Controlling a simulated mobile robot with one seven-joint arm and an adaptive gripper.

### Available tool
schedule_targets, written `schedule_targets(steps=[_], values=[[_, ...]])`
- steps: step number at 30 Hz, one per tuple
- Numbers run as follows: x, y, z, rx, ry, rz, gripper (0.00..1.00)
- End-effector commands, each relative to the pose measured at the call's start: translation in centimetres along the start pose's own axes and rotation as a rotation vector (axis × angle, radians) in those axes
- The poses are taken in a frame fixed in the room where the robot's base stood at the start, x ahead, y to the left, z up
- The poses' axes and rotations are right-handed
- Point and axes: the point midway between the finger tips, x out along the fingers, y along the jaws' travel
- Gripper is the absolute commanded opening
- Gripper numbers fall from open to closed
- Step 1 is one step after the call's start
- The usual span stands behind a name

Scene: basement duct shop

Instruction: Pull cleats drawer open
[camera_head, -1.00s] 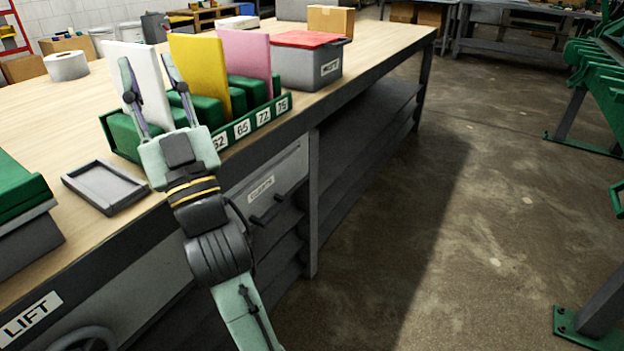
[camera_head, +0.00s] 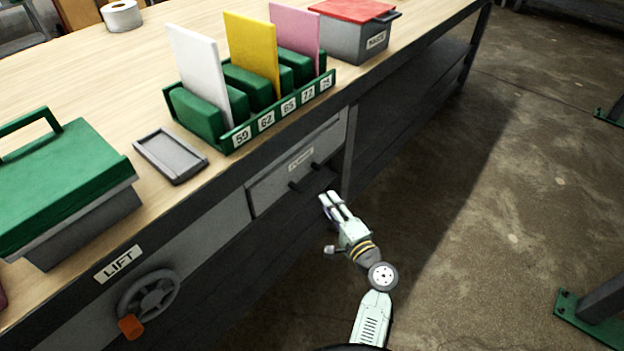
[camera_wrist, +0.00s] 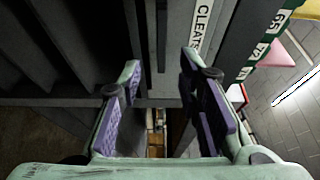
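The cleats drawer (camera_head: 268,192) is a grey front under the bench top and looks closed. Its label (camera_head: 300,160) sits above a dark bar handle (camera_head: 308,178). My gripper (camera_head: 328,195) is just in front of and below the handle in the head view, fingers pointing toward the drawer. In the wrist view my gripper (camera_wrist: 160,65) is open, with purple-padded fingers spread apart. The drawer's label (camera_wrist: 203,22) shows there beside the right finger, and a dark bar, apparently the handle (camera_wrist: 161,35), lies between the fingertips. I cannot tell whether either finger touches it.
On the bench stand a green rack (camera_head: 240,145) with upright cards, a grey tray (camera_head: 172,157), a green-lidded box (camera_head: 65,190) and a red-lidded bin (camera_head: 352,38). A handwheel (camera_head: 150,297) sticks out at lower left.

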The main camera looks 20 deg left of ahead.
Motion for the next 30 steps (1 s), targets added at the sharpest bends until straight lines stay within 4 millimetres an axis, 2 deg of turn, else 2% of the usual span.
schedule_targets(steps=[12,16,21,30], values=[[7.3,-0.5,0.1,-0.004,-0.004,-0.002,0.32],[9.1,-0.4,0.1,-0.005,-0.003,-0.002,0.32],[10.3,-0.3,0.0,-0.005,-0.001,-0.002,0.32],[10.5,-0.2,0.1,-0.006,-0.001,-0.001,0.32]])
